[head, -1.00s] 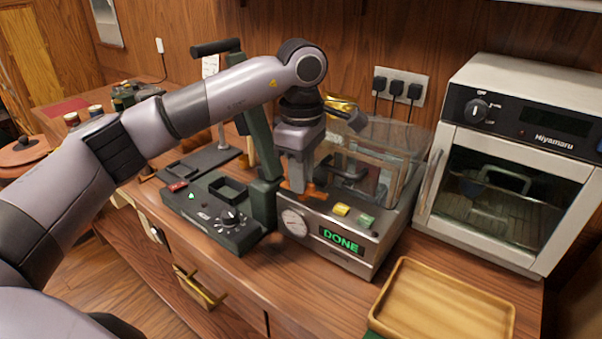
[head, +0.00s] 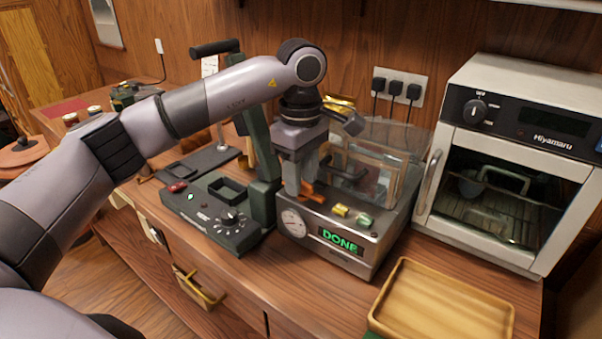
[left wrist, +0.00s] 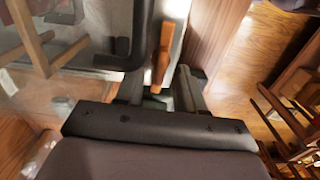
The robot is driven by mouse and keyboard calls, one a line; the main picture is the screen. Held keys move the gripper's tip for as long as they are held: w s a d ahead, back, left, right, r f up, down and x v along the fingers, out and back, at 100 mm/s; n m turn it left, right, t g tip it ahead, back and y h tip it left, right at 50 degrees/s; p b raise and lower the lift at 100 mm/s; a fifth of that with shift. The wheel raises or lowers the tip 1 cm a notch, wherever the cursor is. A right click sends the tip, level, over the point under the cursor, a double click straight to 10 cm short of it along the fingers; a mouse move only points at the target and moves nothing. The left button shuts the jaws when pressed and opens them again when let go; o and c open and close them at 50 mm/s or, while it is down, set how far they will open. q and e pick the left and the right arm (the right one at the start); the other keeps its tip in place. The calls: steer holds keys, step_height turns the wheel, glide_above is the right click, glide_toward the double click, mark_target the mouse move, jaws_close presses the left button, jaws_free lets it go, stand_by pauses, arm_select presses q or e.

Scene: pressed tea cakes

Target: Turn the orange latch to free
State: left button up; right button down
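The orange latch (head: 314,193) is on the front top of the steel machine (head: 350,262), whose display reads DONE. My left gripper (head: 297,190) points down at the latch and hides part of it. In the left wrist view the orange latch (left wrist: 162,58) runs lengthwise, with its near end between the two fingers of my left gripper (left wrist: 160,92). The fingers are apart, with some room beside the latch. A clear cover (head: 385,150) is on the machine behind the latch. My right gripper is not in view.
A dark green lever press (head: 215,215) stands close on the left of the machine. An oven (head: 520,150) stands on the right, and an empty wooden tray (head: 440,310) lies in front of it. A socket with plugs (head: 397,88) is on the wall behind.

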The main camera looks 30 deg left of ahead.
arm_select(q)
step_height(320, 180, up, 7)
steer(key=shift+r, duration=0.1)
stand_by(0.3)
stand_by(0.4)
